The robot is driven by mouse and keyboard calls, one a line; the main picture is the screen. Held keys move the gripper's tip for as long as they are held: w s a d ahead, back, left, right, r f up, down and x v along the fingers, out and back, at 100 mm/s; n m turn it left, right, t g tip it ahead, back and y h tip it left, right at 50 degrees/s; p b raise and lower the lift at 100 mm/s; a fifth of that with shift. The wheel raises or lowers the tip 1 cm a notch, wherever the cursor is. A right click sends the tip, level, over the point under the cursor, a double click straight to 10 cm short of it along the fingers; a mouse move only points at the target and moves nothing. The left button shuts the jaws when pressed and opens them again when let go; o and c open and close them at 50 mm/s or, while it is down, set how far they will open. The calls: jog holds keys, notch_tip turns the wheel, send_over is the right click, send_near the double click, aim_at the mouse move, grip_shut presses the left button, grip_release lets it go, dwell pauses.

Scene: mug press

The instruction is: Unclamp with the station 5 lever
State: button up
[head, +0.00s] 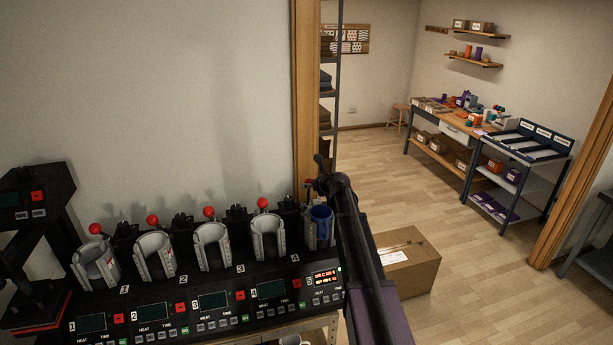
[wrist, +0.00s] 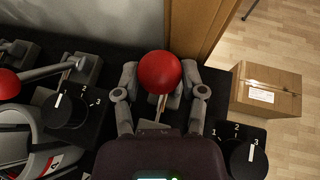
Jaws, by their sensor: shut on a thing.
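The station 5 lever has a red ball knob (wrist: 160,72) on a thin metal arm, close up in the wrist view. My gripper (wrist: 160,82) has its two fingers around the knob, one on each side, shut on it. In the head view the knob (head: 309,183) shows only in part beside my gripper (head: 318,176). Station 5 is the rightmost press; a blue mug (head: 320,222) sits in it, partly hidden behind my arm. Its display (head: 325,276) is lit with orange-red text too small to read surely.
Several empty grey presses with red-knobbed levers (head: 208,212) stand in a row to the left; their displays are dark. A black dial (wrist: 248,158) lies right of my gripper in the wrist view. A cardboard box (head: 408,262) stands on the floor at right. A door post (head: 304,90) rises behind.

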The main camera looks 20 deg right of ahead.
jog(key=shift+s+f, duration=0.1)
jog(key=shift+s, duration=0.3)
jog(key=shift+s+f+b, duration=0.2)
jog(key=shift+s, duration=0.35)
jog(key=shift+s+f+b, duration=0.15)
jog(key=shift+s+b, duration=0.05)
jog(key=shift+s, duration=0.3)
jog(key=o, duration=0.8)
jog(key=shift+a, duration=0.1)
jog(key=shift+c, duration=0.2)
jog(key=shift+r, duration=0.1)
notch_tip(320, 180, up, 6)
jog(key=s+p, duration=0.1)
jog(key=p, duration=0.5)
jog(key=shift+s+d, duration=0.3)
